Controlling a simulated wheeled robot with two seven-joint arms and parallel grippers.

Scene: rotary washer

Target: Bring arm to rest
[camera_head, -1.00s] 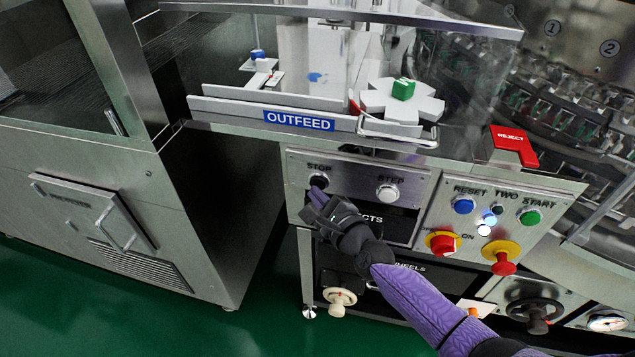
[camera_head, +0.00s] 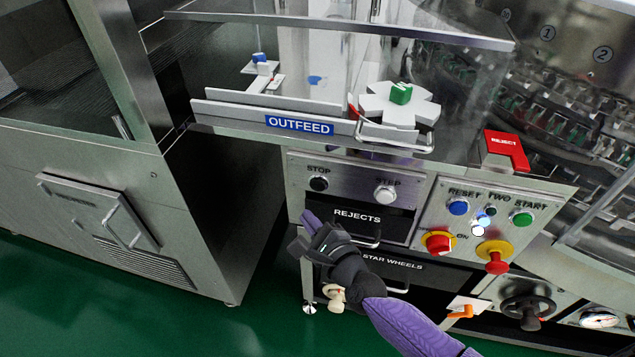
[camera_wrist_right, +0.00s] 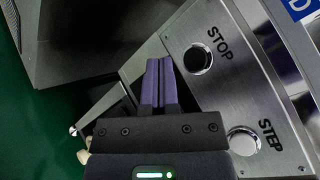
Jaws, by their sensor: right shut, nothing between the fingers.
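My right gripper (camera_head: 306,228) is in front of the lower left part of the control panel, left of the REJECTS drawer (camera_head: 372,219). It is shut and empty. In the right wrist view its purple fingers (camera_wrist_right: 159,85) lie together, with the panel to their right. The black STOP button (camera_head: 319,184) is above the gripper and apart from it; it also shows in the right wrist view (camera_wrist_right: 198,60). The white STEP button (camera_head: 385,192) is to its right. My left gripper is not in view.
The panel at right holds blue RESET (camera_head: 458,207), green START (camera_head: 522,218) and red knobs on yellow (camera_head: 497,262). The OUTFEED ledge (camera_head: 300,125) juts out above. A steel cabinet (camera_head: 90,210) stands at left, with a dark gap and green floor (camera_head: 130,320) between.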

